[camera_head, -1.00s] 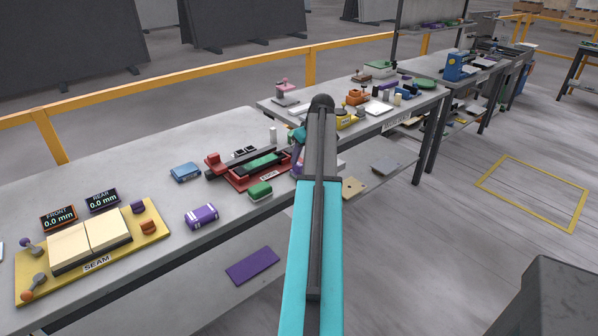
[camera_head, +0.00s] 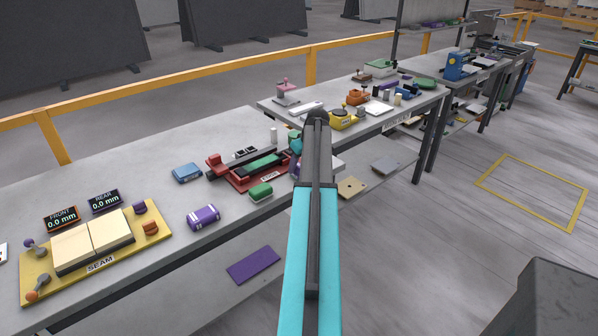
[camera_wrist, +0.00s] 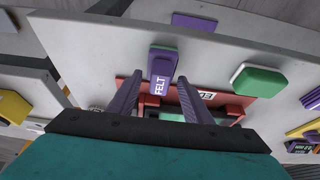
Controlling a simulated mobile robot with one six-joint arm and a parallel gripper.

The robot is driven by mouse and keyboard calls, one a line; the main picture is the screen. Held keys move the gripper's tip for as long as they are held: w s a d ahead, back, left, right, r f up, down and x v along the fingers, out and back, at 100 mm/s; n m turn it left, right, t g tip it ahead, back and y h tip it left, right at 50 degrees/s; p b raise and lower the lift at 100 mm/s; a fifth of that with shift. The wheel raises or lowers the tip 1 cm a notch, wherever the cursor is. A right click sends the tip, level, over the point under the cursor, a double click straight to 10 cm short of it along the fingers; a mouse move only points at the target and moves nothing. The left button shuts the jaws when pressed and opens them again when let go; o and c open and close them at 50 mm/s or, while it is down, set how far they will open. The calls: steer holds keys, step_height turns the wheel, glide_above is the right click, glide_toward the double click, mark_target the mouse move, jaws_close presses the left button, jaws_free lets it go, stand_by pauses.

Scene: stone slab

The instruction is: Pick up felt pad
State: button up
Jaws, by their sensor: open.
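The felt pad (camera_wrist: 163,66) is a purple block with a green edge and the white word FELT. In the wrist view it lies on the grey bench near its front edge, beside a red fixture (camera_wrist: 232,108). My gripper (camera_wrist: 160,80) is open, its two purple fingers apart. In that view the fingertips appear on either side of the pad's near end. I cannot tell whether they touch it or how high they are. In the head view my arm hides the pad and most of my gripper.
A green-and-white block (camera_wrist: 258,80) lies right of the pad in the wrist view; it also shows in the head view (camera_head: 260,192). The red fixture (camera_head: 250,172) stands behind it. A purple block (camera_head: 203,217) lies farther left. A purple sheet (camera_head: 253,265) lies on the lower shelf.

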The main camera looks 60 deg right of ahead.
mark_target(299, 165)
steer(key=shift+f, duration=0.25)
steer(key=shift+w, duration=0.1)
stand_by(0.3)
steer(key=c, duration=1)
steer(key=shift+r, duration=0.15)
steer(key=shift+r+b, duration=0.75)
steer(key=shift+r, duration=0.85)
steer(key=s+a+b, duration=0.1)
steer(key=s+a, duration=0.2)
steer(key=s+a+r+b, duration=0.1)
steer(key=s+a, duration=0.3)
steer(key=s+a+b, duration=0.1)
steer(key=s+a, duration=0.3)
steer(key=shift+a+r, duration=0.25)
steer(key=o, duration=0.7)
steer(key=c, duration=0.4)
